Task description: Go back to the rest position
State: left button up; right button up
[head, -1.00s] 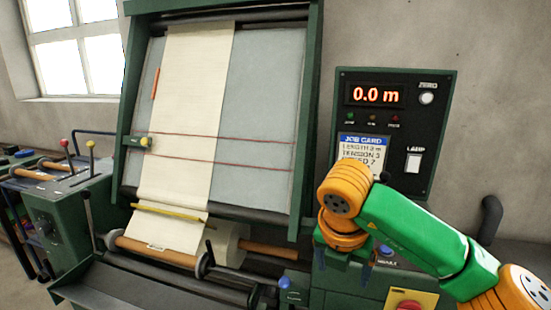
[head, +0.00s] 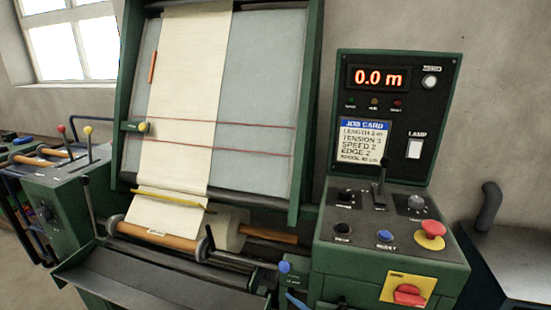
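Neither of my grippers shows in the head view, and no part of my arms is in the picture. The cloth machine stands in front of me. Its pale cloth (head: 183,90) hangs down over the grey inspection board (head: 262,80) to a wooden roller (head: 160,236) at the bottom. The control panel (head: 365,238) at the right is fully uncovered, with knobs, an upright lever (head: 381,180) and a red mushroom button (head: 433,229). The display (head: 378,78) reads 0.0 m.
A job card (head: 364,141) is fixed below the display. A green side unit (head: 60,205) with levers stands at the left. A dark tray (head: 160,285) juts out at the front. A dark surface with a bent pipe (head: 488,206) is at the right. The space before the panel is clear.

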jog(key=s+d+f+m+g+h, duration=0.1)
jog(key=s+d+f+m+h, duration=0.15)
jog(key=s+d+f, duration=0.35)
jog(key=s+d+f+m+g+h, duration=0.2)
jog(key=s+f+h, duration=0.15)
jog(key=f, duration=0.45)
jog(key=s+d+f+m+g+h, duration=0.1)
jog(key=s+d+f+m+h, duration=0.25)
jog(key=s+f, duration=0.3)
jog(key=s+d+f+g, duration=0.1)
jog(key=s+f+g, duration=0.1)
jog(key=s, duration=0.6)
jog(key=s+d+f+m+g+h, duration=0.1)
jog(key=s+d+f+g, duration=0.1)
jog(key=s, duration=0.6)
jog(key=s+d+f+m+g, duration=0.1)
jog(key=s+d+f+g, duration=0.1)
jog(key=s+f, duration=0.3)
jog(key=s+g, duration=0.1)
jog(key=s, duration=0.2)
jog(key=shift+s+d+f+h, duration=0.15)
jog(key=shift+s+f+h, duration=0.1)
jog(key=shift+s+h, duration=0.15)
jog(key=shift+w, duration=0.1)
